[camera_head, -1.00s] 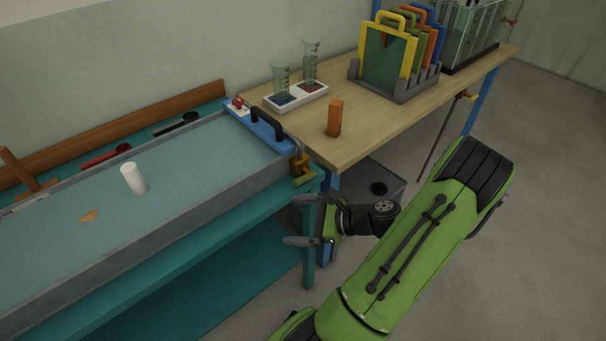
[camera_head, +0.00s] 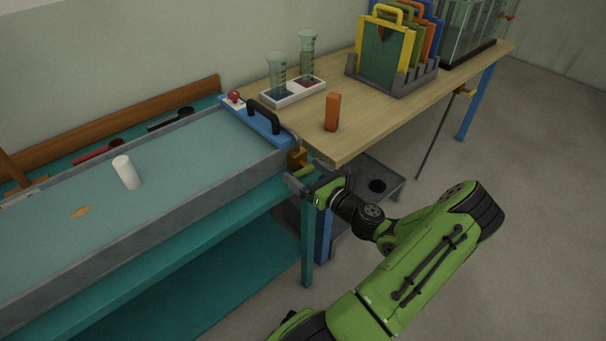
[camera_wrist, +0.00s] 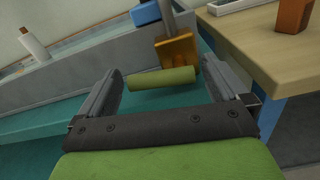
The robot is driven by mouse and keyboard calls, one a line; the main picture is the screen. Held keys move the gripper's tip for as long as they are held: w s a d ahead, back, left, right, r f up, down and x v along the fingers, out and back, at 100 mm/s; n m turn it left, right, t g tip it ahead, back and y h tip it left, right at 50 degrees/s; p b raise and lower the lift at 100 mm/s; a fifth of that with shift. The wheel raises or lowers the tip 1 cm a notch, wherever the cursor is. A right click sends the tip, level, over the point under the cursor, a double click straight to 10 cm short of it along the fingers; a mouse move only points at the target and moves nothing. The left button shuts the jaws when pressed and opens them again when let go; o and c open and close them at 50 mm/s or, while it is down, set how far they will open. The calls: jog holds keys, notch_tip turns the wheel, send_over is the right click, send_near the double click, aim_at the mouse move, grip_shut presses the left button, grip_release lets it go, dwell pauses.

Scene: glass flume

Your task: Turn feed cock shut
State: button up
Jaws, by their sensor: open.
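The feed cock is at the right end of the flume tray. It has a brass-orange body (camera_head: 297,158) and a yellow-green lever handle (camera_head: 302,171). In the wrist view the body (camera_wrist: 177,50) is ahead of my gripper and the handle (camera_wrist: 161,79) lies roughly crosswise between the open fingers. My gripper (camera_wrist: 168,82) is open, with one finger on each side of the handle; I cannot tell whether either touches it. In the head view my gripper (camera_head: 302,178) is beside the cock and partly overlaps the handle.
The flume tray (camera_head: 190,212) stands on a teal bench, holding a white cylinder (camera_head: 126,172). A wooden table (camera_head: 375,120) is just right of the cock, with an orange block (camera_head: 332,111) near its edge. A grey box (camera_head: 378,172) is below. Floor at right is clear.

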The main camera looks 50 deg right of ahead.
jog(key=shift+x, duration=0.8)
jog(key=shift+s, duration=0.1)
jog(key=shift+c, duration=0.5)
jog(key=c, duration=0.8)
jog(key=shift+a+f+n, duration=0.1)
jog(key=shift+f+n, duration=0.1)
jog(key=shift+n, duration=0.6)
